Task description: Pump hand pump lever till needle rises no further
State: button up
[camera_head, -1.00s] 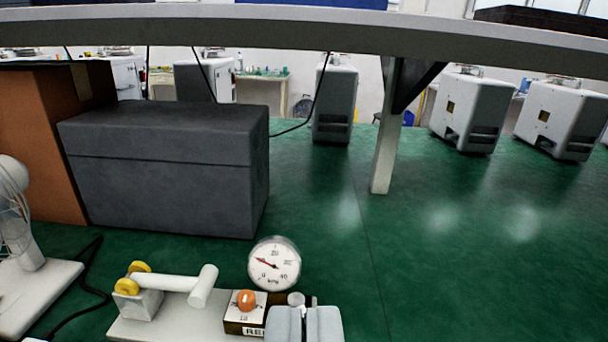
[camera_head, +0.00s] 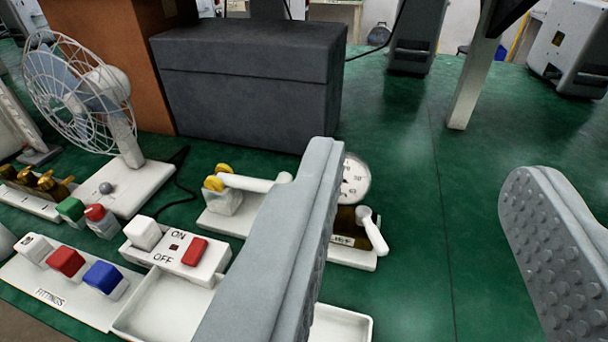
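The hand pump stands on a white base plate (camera_head: 218,222) in the middle of the view. Its white lever (camera_head: 248,183) lies nearly level, with yellow knobs (camera_head: 214,183) at its left pivot end; the cross grip at its right end is partly hidden. The round gauge (camera_head: 356,180) shows only its right part; its needle is hidden behind my left finger. A white-handled valve (camera_head: 374,230) sits beside a label block below the gauge. My gripper (camera_head: 422,168) is open and empty, its grey fingers wide apart, the left one in front of the pump.
A dark grey box (camera_head: 245,95) stands behind the pump. An ON/OFF switch box (camera_head: 178,255), a fittings board (camera_head: 50,297) and an open tray (camera_head: 160,305) lie in front. Green floor (camera_head: 430,250) is clear right of the pump.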

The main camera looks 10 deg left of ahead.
jog(key=w+a+f+n+g+y, duration=0.1)
jog(key=w+a+n+g, duration=0.25)
jog(key=w, duration=0.35)
jog(key=w+a+n+g, duration=0.2)
jog(key=w+n+g, duration=0.2)
jog(key=w, duration=0.3)
jog(key=n+g+h, duration=0.1)
jog(key=n+g, duration=0.9)
send_near(265, 182)
notch_tip(265, 182, down, 8)
jog(key=shift+f, duration=0.25)
grip_shut()
